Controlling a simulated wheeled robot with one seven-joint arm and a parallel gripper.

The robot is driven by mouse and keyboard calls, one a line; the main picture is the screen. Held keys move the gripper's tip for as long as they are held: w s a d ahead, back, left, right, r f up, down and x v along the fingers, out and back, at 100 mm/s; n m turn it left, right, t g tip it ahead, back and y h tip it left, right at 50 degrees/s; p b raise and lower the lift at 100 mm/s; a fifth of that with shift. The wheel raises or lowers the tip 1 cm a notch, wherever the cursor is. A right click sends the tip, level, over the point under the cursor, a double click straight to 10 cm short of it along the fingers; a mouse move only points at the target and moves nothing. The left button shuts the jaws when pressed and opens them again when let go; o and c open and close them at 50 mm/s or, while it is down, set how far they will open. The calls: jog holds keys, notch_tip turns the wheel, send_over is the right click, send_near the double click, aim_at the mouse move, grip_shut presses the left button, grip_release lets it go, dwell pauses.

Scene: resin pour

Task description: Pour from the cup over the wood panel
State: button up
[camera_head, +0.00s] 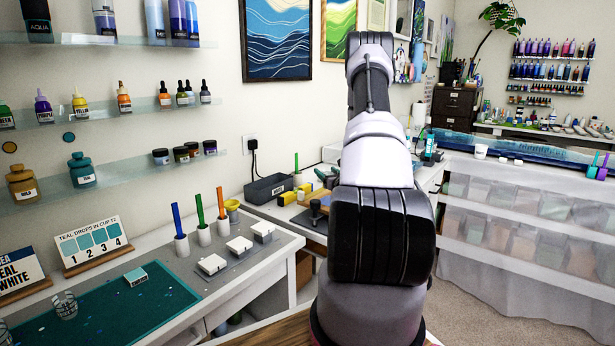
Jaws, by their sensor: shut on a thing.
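My arm rises through the middle of the view, and its upper end bends away from me. My gripper is not visible, hidden behind or beyond the arm, so what it holds cannot be seen. A small white cup (481,151) stands on the far table at the right. Behind it runs a long dark blue-teal piece (530,146); I cannot tell whether this is the wood panel. A clear cup (65,306) stands on the teal mat (120,306) at the left.
The left bench holds a sign reading "TEAL DROPS IN CUP T2" (91,245), upright blue, green and orange sticks in white holders (204,236), and white blocks (212,264). Shelves of bottles (110,118) line the left wall.

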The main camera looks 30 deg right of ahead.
jog(key=shift+m+g+h, duration=0.3)
jog(key=shift+m+h, duration=0.1)
jog(key=shift+h, duration=0.3)
jog(key=s+d, duration=0.1)
jog(key=d, duration=0.3)
jog(key=s+d, duration=0.1)
jog(key=d, duration=0.3)
jog(key=s+d, duration=0.2)
jog(key=d, duration=0.2)
jog(key=shift+r, duration=0.1)
jog(key=n+g, duration=0.1)
jog(key=n, duration=0.2)
jog(key=n+g, duration=0.1)
jog(key=n, duration=0.2)
jog(key=a+n+g+h, duration=0.1)
jog(key=n, duration=0.1)
jog(key=shift+w+a+f+n, duration=0.1)
jog(key=shift+w+f+n, duration=0.2)
jog(key=shift+f+n, duration=0.2)
jog(key=shift+n, duration=0.2)
jog(key=shift+s+d, duration=0.1)
jog(key=shift+d, duration=0.1)
jog(key=shift+a+f+n, duration=0.1)
jog(key=shift+a+n, duration=0.1)
jog(key=shift+n, duration=0.1)
jog(key=shift+f+n+g+h, duration=0.25)
jog(key=shift+n+g+h, duration=0.15)
jog(key=shift+n, duration=0.2)
